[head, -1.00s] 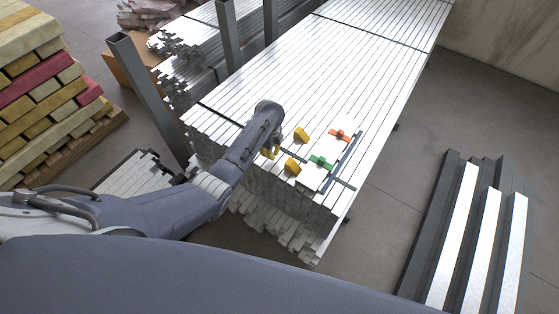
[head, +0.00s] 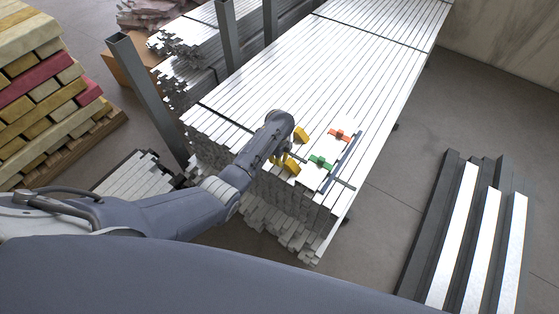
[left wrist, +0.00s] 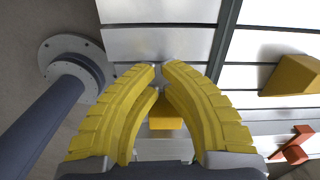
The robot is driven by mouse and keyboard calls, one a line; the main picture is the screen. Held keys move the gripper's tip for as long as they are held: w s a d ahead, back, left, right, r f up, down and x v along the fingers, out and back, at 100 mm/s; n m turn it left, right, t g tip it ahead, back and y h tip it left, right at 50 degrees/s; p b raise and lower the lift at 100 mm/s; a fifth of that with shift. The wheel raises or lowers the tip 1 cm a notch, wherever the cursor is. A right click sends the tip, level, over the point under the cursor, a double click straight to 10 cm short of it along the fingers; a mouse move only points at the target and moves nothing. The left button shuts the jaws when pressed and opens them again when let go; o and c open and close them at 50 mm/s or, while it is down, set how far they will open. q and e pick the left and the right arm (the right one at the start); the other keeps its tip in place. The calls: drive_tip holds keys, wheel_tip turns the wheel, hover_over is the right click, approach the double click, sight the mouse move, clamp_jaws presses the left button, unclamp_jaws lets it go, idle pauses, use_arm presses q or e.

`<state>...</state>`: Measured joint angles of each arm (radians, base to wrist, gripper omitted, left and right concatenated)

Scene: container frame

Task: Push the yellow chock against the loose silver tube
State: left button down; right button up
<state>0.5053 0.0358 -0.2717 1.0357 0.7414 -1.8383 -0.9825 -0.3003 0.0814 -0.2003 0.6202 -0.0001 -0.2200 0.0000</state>
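Two yellow chocks rest on the stack of silver tubes (head: 340,60). In the head view one chock (head: 302,134) is at the back and the other (head: 292,168) is nearer the stack's front end. My left gripper (head: 279,159) is over the tubes, just left of the nearer chock. In the left wrist view the yellow fingers of my left gripper (left wrist: 159,68) have their tips drawn close together, with nothing held. A yellow chock (left wrist: 166,122) shows through the gap between them, and another chock (left wrist: 295,76) is at the right. I cannot tell which tube is loose. My right gripper is not seen.
A green piece (head: 320,162) and an orange-red piece (head: 340,135) are right of the chocks, beside a dark bar (head: 343,160). Upright grey posts (head: 145,90) stand along the stack's left side. The floor to the right is clear up to more metal profiles (head: 460,230).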

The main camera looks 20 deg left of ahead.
use_arm(q)
drive_tip(key=shift+s+d, duration=0.2)
drive_tip(key=shift+d, duration=0.55)
drive_tip(key=shift+d, duration=0.1)
